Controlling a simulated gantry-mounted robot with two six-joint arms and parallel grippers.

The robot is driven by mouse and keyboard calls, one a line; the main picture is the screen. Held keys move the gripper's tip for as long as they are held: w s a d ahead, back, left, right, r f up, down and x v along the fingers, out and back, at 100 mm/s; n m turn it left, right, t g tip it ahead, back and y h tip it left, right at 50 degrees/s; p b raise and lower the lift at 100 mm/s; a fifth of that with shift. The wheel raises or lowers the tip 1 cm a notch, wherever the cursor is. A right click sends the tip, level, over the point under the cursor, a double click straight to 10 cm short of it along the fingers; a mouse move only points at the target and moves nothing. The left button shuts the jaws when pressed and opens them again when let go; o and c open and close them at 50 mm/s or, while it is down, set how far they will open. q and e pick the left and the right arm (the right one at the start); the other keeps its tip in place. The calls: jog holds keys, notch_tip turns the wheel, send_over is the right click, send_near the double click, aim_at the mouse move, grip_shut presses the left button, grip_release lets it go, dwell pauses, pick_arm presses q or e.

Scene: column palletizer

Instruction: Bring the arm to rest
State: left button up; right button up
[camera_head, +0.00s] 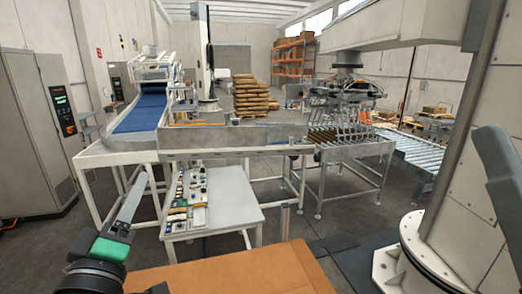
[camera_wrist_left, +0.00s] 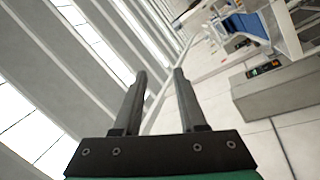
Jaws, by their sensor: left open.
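My left arm comes in at the lower left of the head view. Its gripper (camera_head: 134,194) has a green section and grey fingers pointing up and slightly right. It is raised in front of the white control bench and appears to touch nothing. In the left wrist view the two dark fingers (camera_wrist_left: 158,75) stand apart with nothing between them. Behind them are the ceiling beams, the wall and part of the blue conveyor, tilted in the picture. My right gripper does not show.
A brown tabletop (camera_head: 230,272) lies at the front. The control bench (camera_head: 230,203) holds buttons and small parts. Behind it are a blue belt conveyor (camera_head: 142,113), a metal frame table (camera_head: 350,153) and a roller conveyor (camera_head: 418,146). Grey cabinets (camera_head: 28,130) stand at left.

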pick_arm(q)
jog(key=s+d+r+m+t+h, duration=0.3)
jog(key=s+r+m+t, duration=0.3)
jog(key=s+r+m, duration=0.6)
jog(key=s+r+h, duration=0.1)
jog(key=s+r, duration=0.1)
jog(key=s, duration=0.3)
jog(key=shift+s+d+m, duration=0.15)
jog(key=shift+m, duration=0.15)
